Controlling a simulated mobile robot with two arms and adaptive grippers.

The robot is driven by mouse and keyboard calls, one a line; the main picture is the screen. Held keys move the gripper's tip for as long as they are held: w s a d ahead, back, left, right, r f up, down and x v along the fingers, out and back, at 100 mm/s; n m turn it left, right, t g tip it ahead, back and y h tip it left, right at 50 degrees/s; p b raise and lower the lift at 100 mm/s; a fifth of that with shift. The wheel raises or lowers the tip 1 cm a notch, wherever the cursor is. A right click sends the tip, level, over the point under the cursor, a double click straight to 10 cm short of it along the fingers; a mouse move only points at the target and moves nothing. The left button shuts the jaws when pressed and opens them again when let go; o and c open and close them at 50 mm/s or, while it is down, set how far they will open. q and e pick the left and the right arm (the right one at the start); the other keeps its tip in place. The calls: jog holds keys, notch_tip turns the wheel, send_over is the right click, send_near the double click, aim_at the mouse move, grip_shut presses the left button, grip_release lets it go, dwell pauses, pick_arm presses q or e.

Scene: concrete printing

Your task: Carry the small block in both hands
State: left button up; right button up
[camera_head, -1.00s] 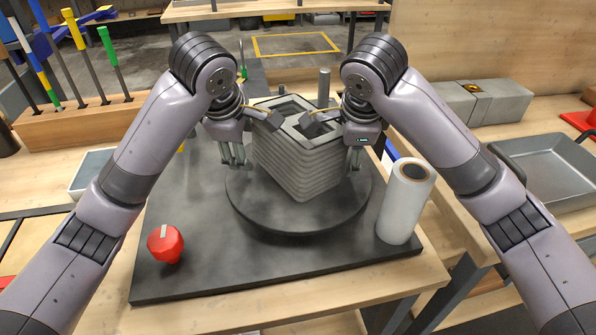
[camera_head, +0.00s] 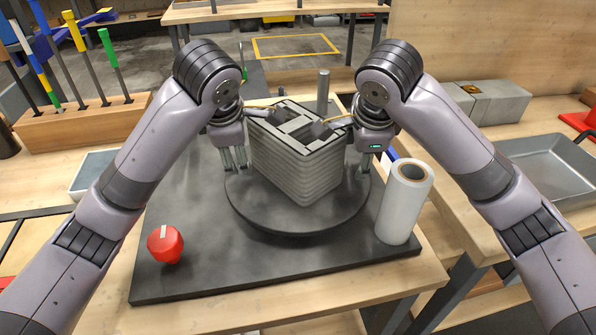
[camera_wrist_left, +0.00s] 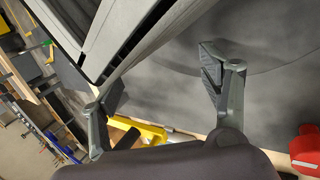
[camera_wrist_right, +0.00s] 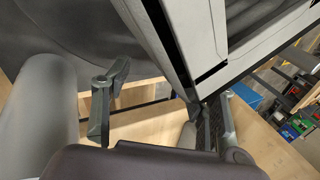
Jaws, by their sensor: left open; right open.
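The small block (camera_head: 300,172) is a grey, layered concrete print with open cells in its top. It stands upright on a dark round turntable (camera_head: 298,222), one corner facing me. My left gripper (camera_head: 234,158) is open beside its left side, and my right gripper (camera_head: 368,160) is open beside its right side. In the left wrist view the block (camera_wrist_left: 105,40) fills the upper left, close to one finger of the gripper (camera_wrist_left: 156,95). In the right wrist view the block (camera_wrist_right: 205,30) lies above the open fingers (camera_wrist_right: 158,110). I cannot tell whether any finger touches it.
A red tape-like object (camera_head: 166,244) lies front left on the dark board (camera_head: 200,275). A white roll (camera_head: 404,205) stands at the right. A metal tray (camera_head: 555,170) is on the right bench, and a tool rack (camera_head: 85,120) stands at the left.

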pick_arm(q)
jog(key=shift+a, duration=0.15)
pick_arm(e)
jog(key=o, duration=0.3)
pick_arm(q)
jog(key=shift+r, duration=0.1)
jog(key=shift+s+r, duration=0.1)
jog(key=shift+r, duration=0.2)
pick_arm(e)
jog(key=shift+r, duration=0.1)
pick_arm(q)
jog(key=v, duration=1.1)
pick_arm(e)
jog(key=v, duration=1.1)
jog(key=shift+s+r, duration=0.25)
jog(key=shift+r, duration=0.05)
pick_arm(q)
jog(key=shift+s, duration=0.1)
